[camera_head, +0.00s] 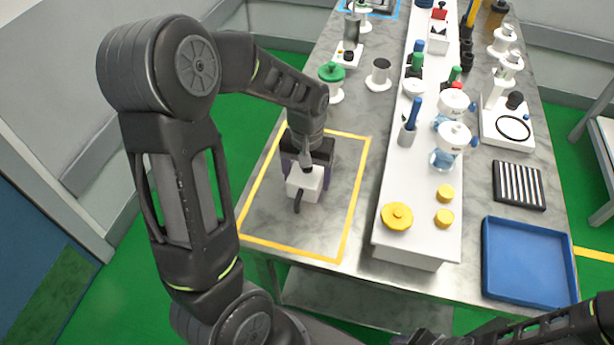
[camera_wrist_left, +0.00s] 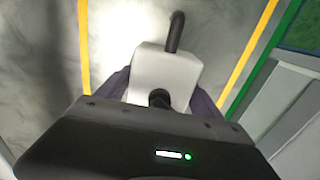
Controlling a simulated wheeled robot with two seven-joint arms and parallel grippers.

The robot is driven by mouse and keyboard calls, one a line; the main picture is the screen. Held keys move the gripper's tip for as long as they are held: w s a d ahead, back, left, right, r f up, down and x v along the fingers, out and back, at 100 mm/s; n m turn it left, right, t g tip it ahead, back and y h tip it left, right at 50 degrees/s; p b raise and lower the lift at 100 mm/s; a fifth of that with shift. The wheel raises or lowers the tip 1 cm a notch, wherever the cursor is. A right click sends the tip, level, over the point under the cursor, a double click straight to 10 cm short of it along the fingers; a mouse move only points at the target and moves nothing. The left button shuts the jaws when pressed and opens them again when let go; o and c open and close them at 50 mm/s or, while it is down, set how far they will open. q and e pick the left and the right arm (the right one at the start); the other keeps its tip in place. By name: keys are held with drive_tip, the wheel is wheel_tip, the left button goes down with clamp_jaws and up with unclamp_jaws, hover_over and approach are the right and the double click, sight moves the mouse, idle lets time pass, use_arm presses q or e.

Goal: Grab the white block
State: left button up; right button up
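The white block (camera_head: 304,184), with a dark curved bar on its near side, is inside the yellow-outlined area of the grey table. My left gripper (camera_head: 307,167) is down at it, pointing at the table. In the left wrist view the white block (camera_wrist_left: 165,72) lies between dark purple parts on both sides that look like my fingers. The gripper body hides the block's lower end there. I cannot tell whether the fingers touch the block or stand apart from it. Part of my right arm shows at the bottom right of the head view; its fingertips do not show.
A long white raised shelf (camera_head: 420,200) with yellow knobs (camera_head: 397,216) and bottles stands right of the outlined area. A blue tray (camera_head: 527,262) is at the right. The outlined area around the block looks clear.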

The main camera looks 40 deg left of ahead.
use_arm(q)
drive_tip(key=c, duration=1.2)
drive_tip(key=shift+c, duration=0.2)
wheel_tip(320, 180, up, 10)
drive_tip(key=shift+r+b, duration=0.1)
drive_tip(key=shift+b, duration=0.45)
